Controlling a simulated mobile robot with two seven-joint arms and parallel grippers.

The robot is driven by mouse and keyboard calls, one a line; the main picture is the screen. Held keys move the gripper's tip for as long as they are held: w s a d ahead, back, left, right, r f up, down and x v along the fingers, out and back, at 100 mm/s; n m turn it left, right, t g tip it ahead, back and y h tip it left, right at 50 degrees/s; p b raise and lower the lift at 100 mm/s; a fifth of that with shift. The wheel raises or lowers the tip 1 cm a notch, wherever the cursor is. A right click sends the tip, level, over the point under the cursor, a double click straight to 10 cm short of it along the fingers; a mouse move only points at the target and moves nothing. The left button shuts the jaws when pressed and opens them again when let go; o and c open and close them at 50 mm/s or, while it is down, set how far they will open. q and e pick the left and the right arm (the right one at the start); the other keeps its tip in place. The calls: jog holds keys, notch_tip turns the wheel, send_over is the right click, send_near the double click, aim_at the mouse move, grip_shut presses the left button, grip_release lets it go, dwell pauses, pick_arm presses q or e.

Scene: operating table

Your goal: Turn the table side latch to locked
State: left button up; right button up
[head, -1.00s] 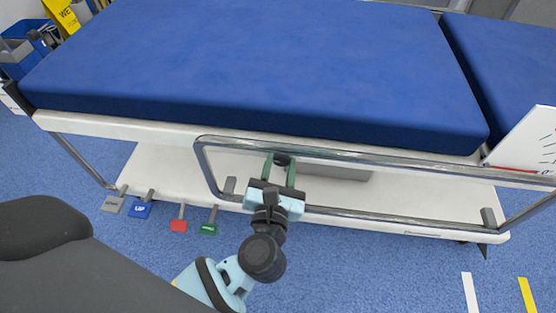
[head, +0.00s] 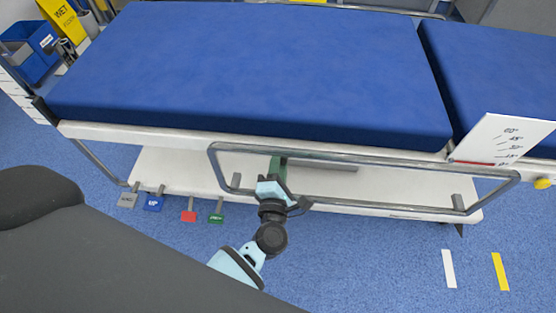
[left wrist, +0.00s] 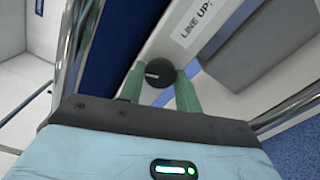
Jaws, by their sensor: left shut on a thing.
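The latch knob (left wrist: 160,70) is round and black with a short white mark on its face. It sits between the two green fingers of my left gripper (left wrist: 158,82) in the left wrist view, and the gripper is shut on it. A white label reading "LINE UP" (left wrist: 194,22) is just beyond the knob. In the head view my left gripper (head: 278,170) reaches the near side of the table, at the side rail (head: 400,160). One green finger shows there, and the knob is hidden. My right gripper is not in view.
The operating table has a blue mattress (head: 250,75). Coloured pedals, including a red one (head: 189,216) and a green one (head: 216,218), stick out below left. A white angle scale (head: 502,138) and a yellow knob (head: 542,184) are at right. The near floor is open.

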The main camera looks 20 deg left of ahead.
pick_arm(q)
jog(key=shift+m+p, duration=1.15)
jog(key=shift+m, duration=0.95)
jog(key=o, duration=1)
jog(key=shift+c, duration=0.2)
